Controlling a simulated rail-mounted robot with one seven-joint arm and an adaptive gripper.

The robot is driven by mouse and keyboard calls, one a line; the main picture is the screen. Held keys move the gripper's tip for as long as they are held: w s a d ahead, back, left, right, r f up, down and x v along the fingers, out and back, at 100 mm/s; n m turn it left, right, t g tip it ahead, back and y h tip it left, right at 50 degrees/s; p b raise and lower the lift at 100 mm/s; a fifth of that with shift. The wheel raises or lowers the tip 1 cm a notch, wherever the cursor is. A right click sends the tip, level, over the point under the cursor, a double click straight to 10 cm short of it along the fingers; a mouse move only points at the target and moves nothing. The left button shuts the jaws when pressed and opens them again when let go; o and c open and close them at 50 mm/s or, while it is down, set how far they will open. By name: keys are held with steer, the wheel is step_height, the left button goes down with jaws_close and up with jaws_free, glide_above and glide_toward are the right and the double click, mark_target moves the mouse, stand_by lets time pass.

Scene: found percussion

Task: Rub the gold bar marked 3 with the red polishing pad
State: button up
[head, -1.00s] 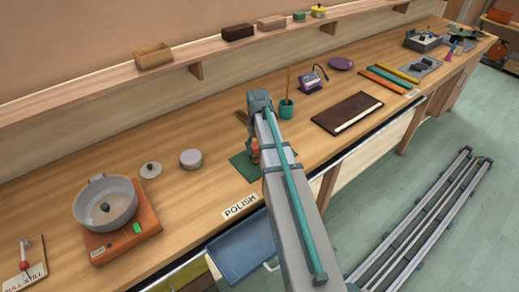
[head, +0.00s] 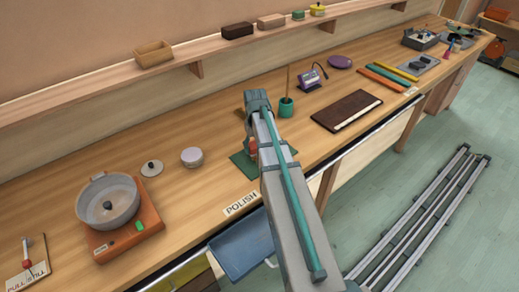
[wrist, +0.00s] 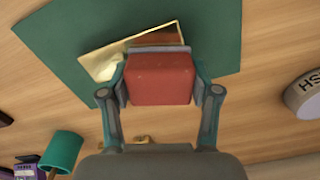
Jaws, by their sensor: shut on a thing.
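My gripper (wrist: 160,95) is shut on the red polishing pad (wrist: 160,85), a red block between its two fingers in the wrist view. A gold bar (wrist: 105,62) lies on the green mat (wrist: 215,30), just beyond the pad and partly hidden by it. I cannot tell whether pad and bar touch. No number shows on the bar. In the head view the pad (head: 252,147) shows as a sliver beside my arm over the green mat (head: 240,161), and the bar is hidden. Small gold pieces (wrist: 142,140) show near my palm, too unclear to name.
A round grey tin (head: 192,157) stands left of the mat, and a teal cup (head: 286,107) stands right of it. A pan (head: 107,205) sits on an orange base further left. The POLISH label (head: 241,203) lies at the front edge. A dark board (head: 346,111) lies right.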

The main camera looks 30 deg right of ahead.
step_height(320, 180, up, 4)
steer(key=shift+f+p, duration=0.25)
steer(key=shift+p, duration=0.7)
steer(key=shift+r+p, duration=1.45)
steer(key=shift+r, duration=0.85)
